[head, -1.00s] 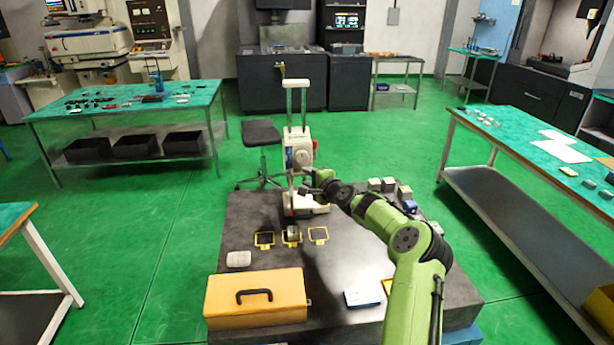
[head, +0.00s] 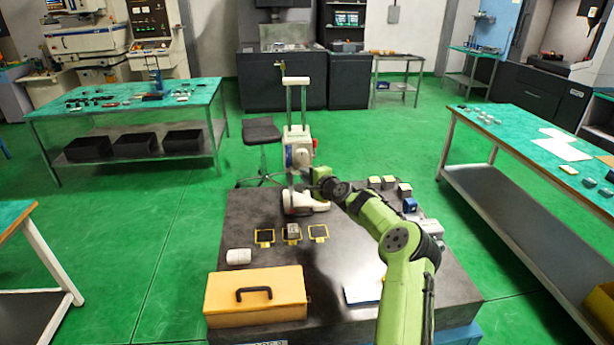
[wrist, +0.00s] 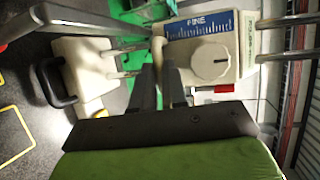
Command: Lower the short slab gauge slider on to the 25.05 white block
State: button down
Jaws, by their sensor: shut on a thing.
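The gauge slider (head: 299,151) is a white housing on two upright rods above a white base. In the wrist view the slider (wrist: 212,62) shows a blue "FINE" scale and a round knob. My gripper (head: 318,176) is beside its lower part; in the wrist view my gripper (wrist: 158,66) has its dark fingers close together at the slider's edge. It is shut on a part of the slider, mostly hidden by the fingers. A small pale block (head: 293,231) sits in the middle yellow frame. A white block (head: 238,256) lies to the left. Their markings cannot be read.
Dark stone table (head: 345,262) carries all this. An orange case (head: 255,294) lies at its front left, a white-and-blue booklet (head: 363,291) at the front. Several grey blocks (head: 389,184) and a blue item (head: 410,205) stand right of my arm. Empty yellow frames (head: 318,232) flank the middle one.

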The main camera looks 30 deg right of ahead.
notch_tip(320, 180, down, 7)
jog(key=b, duration=0.4)
jog(key=shift+f, duration=0.1)
jog(key=c, duration=1.2)
grip_release()
jog(key=shift+o, duration=0.2)
jog(key=v, duration=1.5)
jog(key=shift+s+r, duration=0.2)
jog(key=shift+s, duration=0.15)
